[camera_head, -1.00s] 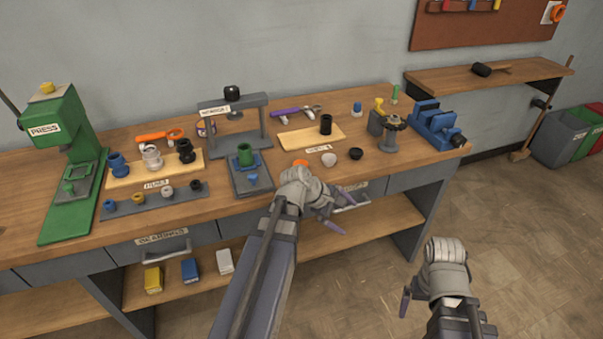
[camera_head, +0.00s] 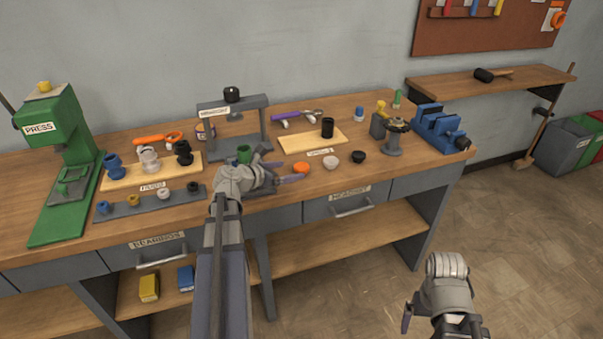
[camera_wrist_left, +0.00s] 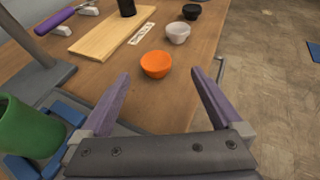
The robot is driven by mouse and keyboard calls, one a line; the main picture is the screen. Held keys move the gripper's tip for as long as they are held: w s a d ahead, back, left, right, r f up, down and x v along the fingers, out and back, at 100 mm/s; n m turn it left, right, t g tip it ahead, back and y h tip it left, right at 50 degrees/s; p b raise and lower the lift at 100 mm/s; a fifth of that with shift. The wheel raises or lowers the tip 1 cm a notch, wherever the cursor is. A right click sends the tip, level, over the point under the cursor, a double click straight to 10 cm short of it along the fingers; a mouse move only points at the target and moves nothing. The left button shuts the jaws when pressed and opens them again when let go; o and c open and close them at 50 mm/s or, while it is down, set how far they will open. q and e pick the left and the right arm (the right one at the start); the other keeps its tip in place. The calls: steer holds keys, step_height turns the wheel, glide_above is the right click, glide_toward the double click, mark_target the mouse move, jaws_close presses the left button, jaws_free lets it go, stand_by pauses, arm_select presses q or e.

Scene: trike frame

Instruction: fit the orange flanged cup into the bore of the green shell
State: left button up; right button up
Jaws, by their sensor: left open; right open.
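The orange flanged cup (camera_head: 300,168) stands on the bench near its front edge. In the left wrist view the cup (camera_wrist_left: 156,65) is upright, its hollow facing up, just beyond and between my fingertips. My left gripper (camera_head: 283,172) is open and empty, its purple fingers pointing right toward the cup. The green shell (camera_head: 244,153) stands in a blue holder under the grey arbor frame, partly hidden by my left wrist. The shell also shows at the lower left of the left wrist view (camera_wrist_left: 28,128). My right gripper (camera_head: 442,316) is open and empty, in front of the bench over the floor.
A white cup (camera_head: 330,157) and a black cup (camera_head: 358,155) stand in a row right of the orange one. Behind them is a wooden board (camera_head: 300,141) with a black cylinder (camera_head: 327,128). The grey frame (camera_head: 266,125) stands close behind my left gripper.

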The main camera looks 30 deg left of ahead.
mark_target(301, 167)
arm_select(q)
steer(key=shift+b+x, duration=0.3)
steer(key=shift+x, duration=1.2)
steer(key=x, duration=0.1)
steer(key=b+x, duration=0.1)
steer(key=x, duration=0.1)
steer(key=b+x, duration=0.1)
steer(key=shift+w+a+f, duration=0.2)
steer(key=shift+w+a, duration=0.1)
steer(key=shift+w, duration=0.05)
steer(key=shift+w+d+f, duration=0.1)
steer(key=shift+w, duration=0.2)
steer(key=shift+c, duration=0.2)
steer(key=c, duration=1.5)
